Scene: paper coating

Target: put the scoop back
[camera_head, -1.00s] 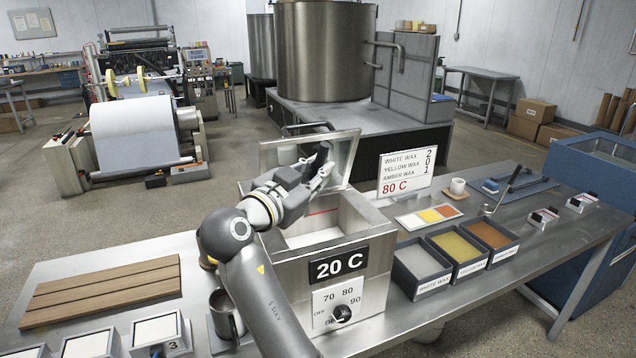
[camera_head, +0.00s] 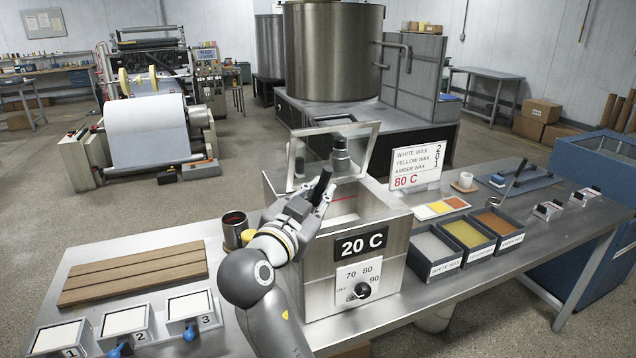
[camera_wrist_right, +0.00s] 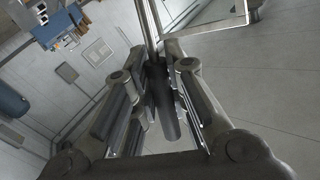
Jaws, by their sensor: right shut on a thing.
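My right gripper (camera_head: 316,196) is above the front left of the square metal tank (camera_head: 395,243), shut on a black handle (camera_head: 323,182) that I take to be the scoop's. In the right wrist view the dark handle (camera_wrist_right: 158,85) sits between the fingers, with a thin metal rod (camera_wrist_right: 149,22) running on from it. My left gripper is not in view.
A metal cup (camera_head: 235,228) stands left of the tank. Wooden slats (camera_head: 135,276) lie farther left. The tank's lid (camera_head: 366,133) is raised.

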